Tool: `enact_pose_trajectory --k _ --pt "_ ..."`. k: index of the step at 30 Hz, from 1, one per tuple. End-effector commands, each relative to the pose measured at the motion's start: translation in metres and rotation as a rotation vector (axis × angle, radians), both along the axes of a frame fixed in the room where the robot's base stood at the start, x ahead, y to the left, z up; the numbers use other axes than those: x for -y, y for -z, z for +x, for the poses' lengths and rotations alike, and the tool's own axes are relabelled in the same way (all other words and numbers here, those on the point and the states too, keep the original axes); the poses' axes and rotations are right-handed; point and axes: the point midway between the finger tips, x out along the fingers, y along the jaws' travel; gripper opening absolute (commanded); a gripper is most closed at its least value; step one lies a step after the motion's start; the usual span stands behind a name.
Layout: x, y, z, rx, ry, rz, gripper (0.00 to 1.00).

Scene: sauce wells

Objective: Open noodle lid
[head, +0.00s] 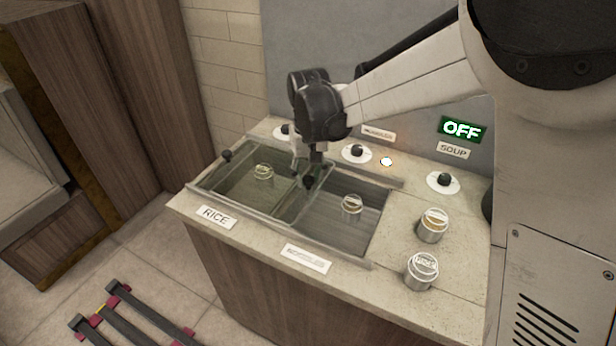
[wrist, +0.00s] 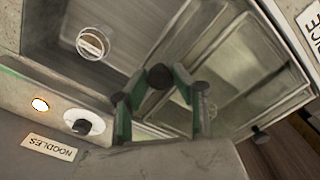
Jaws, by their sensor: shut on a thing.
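My gripper (head: 311,178) is over the sauce wells, shut on the dark knob of the noodle lid (head: 286,207). In the wrist view, the dark knob (wrist: 160,77) shows between the green fingers of my gripper (wrist: 160,92). The glass noodle lid appears slid left, overlapping the rice side. The right-hand well, the noodle well (head: 368,222), is largely uncovered. A round metal-and-glass container (head: 351,208) sits in it and also shows in the wrist view (wrist: 92,42). The exact grip on the knob is partly hidden in the head view.
The rice lid with its own knob (head: 227,156) covers the left well, where another container (head: 263,173) shows through. Two jars (head: 432,226) (head: 422,271) stand on the right counter. Round control knobs (head: 357,152) line the back, beside a green OFF display (head: 461,129).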

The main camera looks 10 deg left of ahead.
Motion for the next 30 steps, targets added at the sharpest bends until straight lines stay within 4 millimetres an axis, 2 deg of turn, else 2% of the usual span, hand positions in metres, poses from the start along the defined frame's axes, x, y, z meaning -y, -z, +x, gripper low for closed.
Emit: enact_pose_trajectory --k 1,4,5,12,16,20,30 --pt "0.0 0.0 0.0 -0.001 0.001 0.0 0.29" --pt "0.0 0.0 0.0 0.0 0.0 0.0 0.42" --pt "0.0 0.0 0.0 0.0 0.0 0.0 0.44" --pt "0.0 -0.001 0.0 0.0 0.0 -0.001 0.44" --pt "0.0 -0.009 0.0 0.0 0.0 -0.001 0.44" --pt "0.0 -0.028 0.0 0.0 0.0 -0.001 0.44" --pt "0.0 -0.093 0.0 0.0 0.0 -0.001 0.44"
